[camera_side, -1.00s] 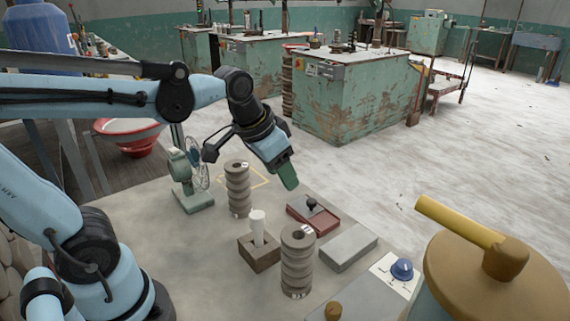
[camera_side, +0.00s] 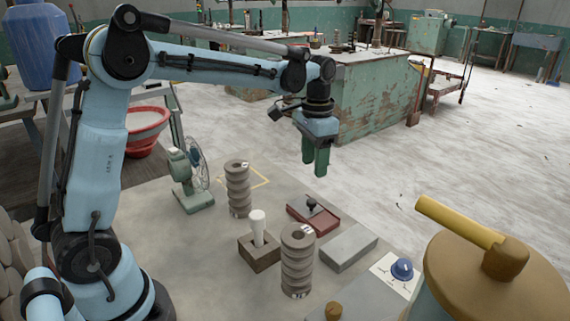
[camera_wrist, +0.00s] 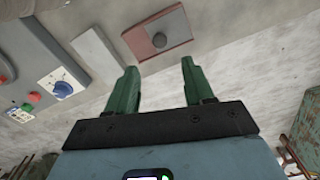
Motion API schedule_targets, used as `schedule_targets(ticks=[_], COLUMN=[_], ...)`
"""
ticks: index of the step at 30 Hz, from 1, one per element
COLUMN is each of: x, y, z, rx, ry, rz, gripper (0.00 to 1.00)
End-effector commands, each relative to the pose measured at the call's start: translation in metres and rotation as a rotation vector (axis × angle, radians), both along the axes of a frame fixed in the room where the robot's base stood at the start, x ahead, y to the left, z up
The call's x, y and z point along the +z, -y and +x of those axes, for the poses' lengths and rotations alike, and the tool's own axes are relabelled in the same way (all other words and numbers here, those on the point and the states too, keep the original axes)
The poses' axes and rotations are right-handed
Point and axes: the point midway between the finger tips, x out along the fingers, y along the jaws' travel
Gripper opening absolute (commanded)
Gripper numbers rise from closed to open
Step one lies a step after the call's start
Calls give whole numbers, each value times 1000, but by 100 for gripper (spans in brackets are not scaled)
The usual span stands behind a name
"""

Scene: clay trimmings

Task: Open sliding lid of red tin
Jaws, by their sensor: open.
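The red tin (camera_side: 326,225) lies on the work table in the side view, with a grey lid (camera_side: 307,206) over part of it and a dark knob (camera_side: 311,203) on the lid. Red shows beside the lid at the tin's right end. In the wrist view the tin (camera_wrist: 140,42) is ahead of the fingers, with the lid (camera_wrist: 175,33) and knob (camera_wrist: 160,40) in sight. My gripper (camera_side: 316,170) points down above and behind the tin, apart from it. Its green fingers are spread and empty, as the wrist view also shows (camera_wrist: 158,85).
A grey box (camera_side: 348,247) sits right of the tin, and a card with a blue knob (camera_side: 402,269) beyond it. Ribbed grey stacks (camera_side: 298,262) and a brown block with a white piece (camera_side: 259,249) stand left and in front. A green fan (camera_side: 192,180) is further left.

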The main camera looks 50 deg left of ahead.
Motion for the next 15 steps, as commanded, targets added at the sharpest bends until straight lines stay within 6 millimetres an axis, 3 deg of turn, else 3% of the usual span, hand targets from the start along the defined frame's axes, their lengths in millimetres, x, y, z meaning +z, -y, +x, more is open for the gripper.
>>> schedule_targets(ticks=[15], x=[-84], y=[0], z=[0], rx=[0], ry=[2], rz=[0], gripper=[52])
